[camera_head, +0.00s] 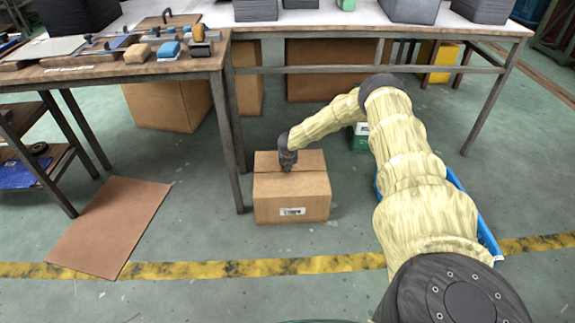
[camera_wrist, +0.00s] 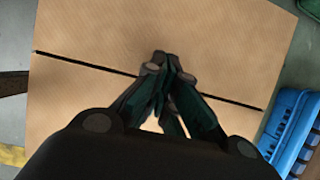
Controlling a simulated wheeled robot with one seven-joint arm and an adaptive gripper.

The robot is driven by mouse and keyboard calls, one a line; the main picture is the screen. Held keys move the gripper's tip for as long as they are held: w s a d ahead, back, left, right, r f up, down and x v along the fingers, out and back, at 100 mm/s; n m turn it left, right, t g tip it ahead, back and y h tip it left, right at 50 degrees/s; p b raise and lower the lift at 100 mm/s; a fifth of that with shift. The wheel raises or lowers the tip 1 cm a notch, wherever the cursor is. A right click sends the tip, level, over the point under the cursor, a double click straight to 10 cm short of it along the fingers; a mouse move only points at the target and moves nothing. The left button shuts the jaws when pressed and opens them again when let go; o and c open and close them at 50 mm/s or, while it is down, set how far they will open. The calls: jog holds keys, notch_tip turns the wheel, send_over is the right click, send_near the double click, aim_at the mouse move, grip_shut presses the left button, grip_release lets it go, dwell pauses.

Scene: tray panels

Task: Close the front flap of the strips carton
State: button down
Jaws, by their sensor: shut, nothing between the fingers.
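The strips carton (camera_head: 291,209) is a brown cardboard box on the floor, with a white label on its front face. Both top panels lie about flat, with a narrow dark gap between them. The front flap (camera_head: 307,184) is the near panel; it also shows in the wrist view (camera_wrist: 70,95). The far panel (camera_wrist: 230,40) lies beyond the gap. My gripper (camera_head: 287,170) points down at the middle of the carton top, close to the gap. In the wrist view its fingers (camera_wrist: 166,63) are shut together and empty. I cannot tell whether the tips touch the cardboard.
A blue crate (camera_wrist: 290,130) stands right of the carton, partly behind my arm. A table leg (camera_head: 229,145) is close on the left. A flat brown sheet (camera_head: 108,225) lies on the floor at left. A green-and-white box (camera_head: 358,138) stands behind. Floor in front is clear.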

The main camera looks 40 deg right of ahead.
jog(key=shift+r+p, duration=0.6)
jog(key=shift+r, duration=0.5)
jog(key=r+p, duration=0.2)
jog(key=r, duration=0.1)
jog(key=shift+w+d+r, duration=0.1)
jog(key=shift+w+r, duration=0.1)
jog(key=shift+r, duration=0.1)
jog(key=w+d+r, duration=0.4)
jog(key=w+r, duration=0.1)
jog(key=r, duration=0.1)
jog(key=shift+w, duration=0.15)
jog(key=shift+r, duration=0.1)
